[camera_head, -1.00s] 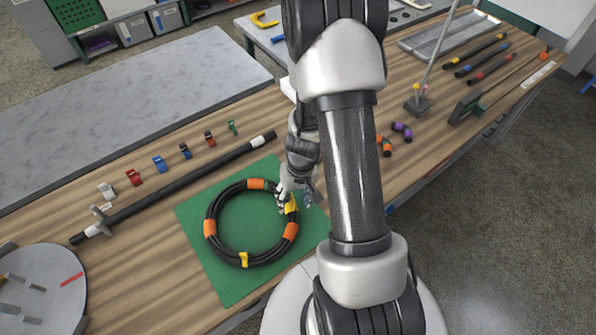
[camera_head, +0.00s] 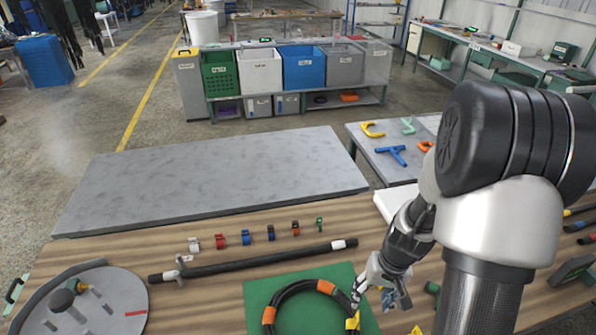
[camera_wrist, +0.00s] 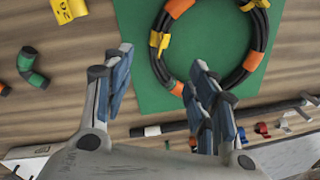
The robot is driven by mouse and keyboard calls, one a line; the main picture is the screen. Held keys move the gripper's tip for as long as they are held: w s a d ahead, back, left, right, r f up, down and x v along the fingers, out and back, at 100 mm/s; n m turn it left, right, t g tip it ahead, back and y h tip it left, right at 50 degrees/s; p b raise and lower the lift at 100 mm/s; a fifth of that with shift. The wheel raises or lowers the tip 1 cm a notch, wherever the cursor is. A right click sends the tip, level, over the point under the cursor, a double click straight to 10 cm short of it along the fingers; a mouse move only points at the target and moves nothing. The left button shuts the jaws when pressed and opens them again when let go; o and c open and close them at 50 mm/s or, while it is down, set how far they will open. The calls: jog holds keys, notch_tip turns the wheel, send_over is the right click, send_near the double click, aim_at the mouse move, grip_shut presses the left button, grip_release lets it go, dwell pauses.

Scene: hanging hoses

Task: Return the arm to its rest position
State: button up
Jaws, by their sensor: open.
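My gripper (camera_head: 382,292) is open and empty, above the right side of the coiled black hose (camera_head: 286,292). Its spread fingers with blue-grey pads also show in the wrist view (camera_wrist: 160,78). The coil has orange bands and yellow clips and lies on a green mat (camera_head: 261,290); the head view cuts off its near part. In the wrist view the coil (camera_wrist: 213,86) lies beyond the fingers, with a gap visible between them. My arm is bent and reaches down from the right side of the head view.
A straight black hose (camera_head: 262,260) lies behind the mat, with several small coloured clips (camera_head: 245,237) behind it. A round grey plate (camera_head: 107,305) is at the left. A bare grey table (camera_head: 215,178) stands behind the workbench. Green and dark pipe pieces (camera_wrist: 33,68) lie beside the mat.

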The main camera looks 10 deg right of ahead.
jog(key=s+a+r+n+t+h+b, duration=0.1)
jog(key=s+a+r+n+t+b, duration=0.15)
jog(key=a+r, duration=0.5)
jog(key=s+a+r+n+t+b, duration=0.1)
jog(key=s+a+r, duration=0.25)
jog(key=r, duration=0.75)
jog(key=s+a+r+b, duration=0.1)
jog(key=s+a+r, duration=0.1)
jog(key=s, duration=0.3)
jog(key=shift+s+r+t, duration=0.3)
jog(key=shift+t, duration=0.05)
jog(key=shift+a+n, duration=0.1)
jog(key=shift+n, duration=0.15)
